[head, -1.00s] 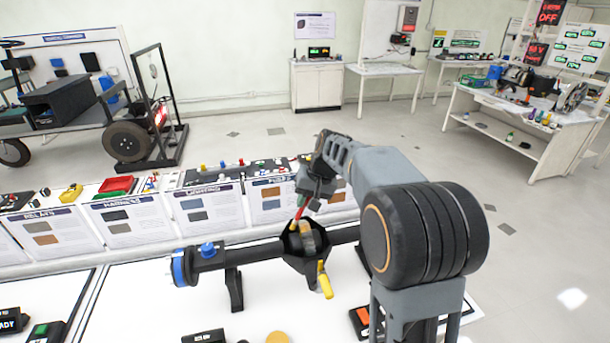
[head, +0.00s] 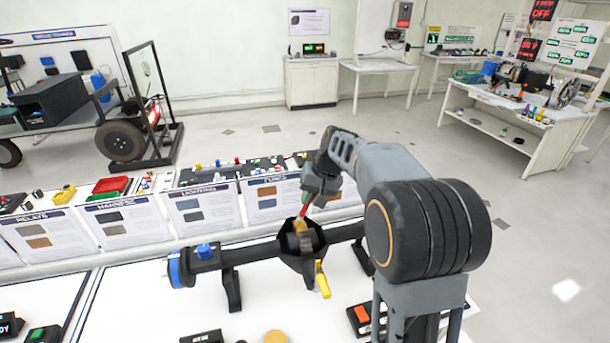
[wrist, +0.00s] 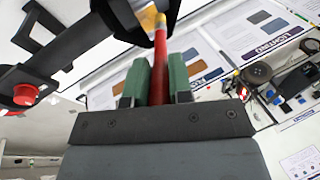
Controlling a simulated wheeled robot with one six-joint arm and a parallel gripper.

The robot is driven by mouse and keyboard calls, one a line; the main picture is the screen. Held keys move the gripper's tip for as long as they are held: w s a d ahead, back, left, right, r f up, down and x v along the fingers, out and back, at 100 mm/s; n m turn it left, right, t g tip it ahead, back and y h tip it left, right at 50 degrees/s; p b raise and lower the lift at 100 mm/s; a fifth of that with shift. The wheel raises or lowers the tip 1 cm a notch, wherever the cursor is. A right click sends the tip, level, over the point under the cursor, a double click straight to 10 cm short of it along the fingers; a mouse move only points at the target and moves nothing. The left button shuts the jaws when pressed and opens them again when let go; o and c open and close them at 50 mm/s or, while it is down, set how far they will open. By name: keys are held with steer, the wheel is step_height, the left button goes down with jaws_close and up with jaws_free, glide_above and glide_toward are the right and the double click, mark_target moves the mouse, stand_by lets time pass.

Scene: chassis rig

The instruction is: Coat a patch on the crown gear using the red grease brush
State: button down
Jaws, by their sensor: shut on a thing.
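My gripper (head: 314,193) is shut on the red grease brush (head: 305,209). In the wrist view, the red handle (wrist: 161,66) runs between the green finger pads of my gripper (wrist: 160,78). The pale bristle end (wrist: 149,18) points away from my gripper, toward a dark housing. In the head view, the brush reaches down into the open axle housing (head: 289,262). The crown gear (head: 302,242) shows as a tan-brown shape inside that housing, partly hidden by the brush. I cannot tell whether the bristles touch the gear.
The axle lies across a white bench on dark stands (head: 231,290). A yellow handle (head: 322,281) sticks out at the front of the housing. Behind stands a row of labelled panels (head: 205,208) with small parts. Clear floor lies beyond.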

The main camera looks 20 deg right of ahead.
step_height(320, 180, up, 8)
steer(key=a+p, duration=0.1)
steer(key=p, duration=0.5)
steer(key=shift+a, duration=0.35)
steer(key=shift+d, duration=0.1)
stand_by(0.4)
